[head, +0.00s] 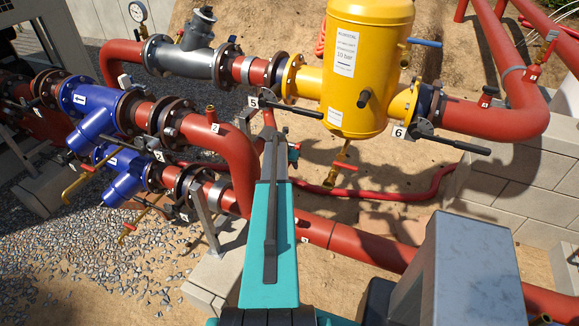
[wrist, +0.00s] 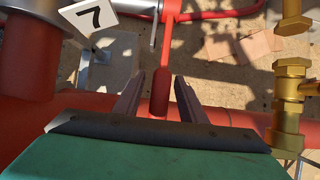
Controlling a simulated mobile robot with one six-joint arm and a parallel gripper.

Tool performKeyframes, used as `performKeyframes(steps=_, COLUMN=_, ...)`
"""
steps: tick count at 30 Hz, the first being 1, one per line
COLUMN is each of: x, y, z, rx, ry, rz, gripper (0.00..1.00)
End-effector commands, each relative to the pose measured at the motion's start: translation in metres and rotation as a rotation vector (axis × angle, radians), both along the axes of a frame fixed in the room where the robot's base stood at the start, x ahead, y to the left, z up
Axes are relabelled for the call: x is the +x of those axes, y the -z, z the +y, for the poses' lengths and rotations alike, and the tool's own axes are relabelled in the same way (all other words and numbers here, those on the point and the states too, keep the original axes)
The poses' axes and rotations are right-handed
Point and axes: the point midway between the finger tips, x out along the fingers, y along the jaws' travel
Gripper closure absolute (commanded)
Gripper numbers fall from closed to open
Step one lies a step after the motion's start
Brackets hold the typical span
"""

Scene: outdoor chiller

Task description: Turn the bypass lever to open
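In the wrist view a red lever handle (wrist: 160,92) runs down from a red stem at the top, beside a white tag marked 7 (wrist: 88,15). I take it for the bypass lever, though no label names it. My gripper (wrist: 158,78) is open, with one dark finger on each side of the handle and a visible gap to each. The handle's end lies between the fingers, and I cannot tell their depth relative to it. In the head view my teal arm covers most of this spot, and my gripper (head: 276,148) shows only partly.
A brass fitting (wrist: 290,90) stands right of my gripper. A thick red pipe (wrist: 225,115) passes beneath the fingers. The yellow tank (head: 368,65) has black levers tagged 5 (head: 253,101) and 6 (head: 398,131) beside it. Blue strainers (head: 100,112) stand left. Sandy ground lies behind.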

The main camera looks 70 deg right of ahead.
Motion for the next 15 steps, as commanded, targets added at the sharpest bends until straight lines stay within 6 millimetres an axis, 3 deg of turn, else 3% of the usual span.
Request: performKeyframes(steps=15, x=0.001, y=-0.053, z=0.031, rx=-0.002, ry=0.000, rz=-0.001, gripper=0.62)
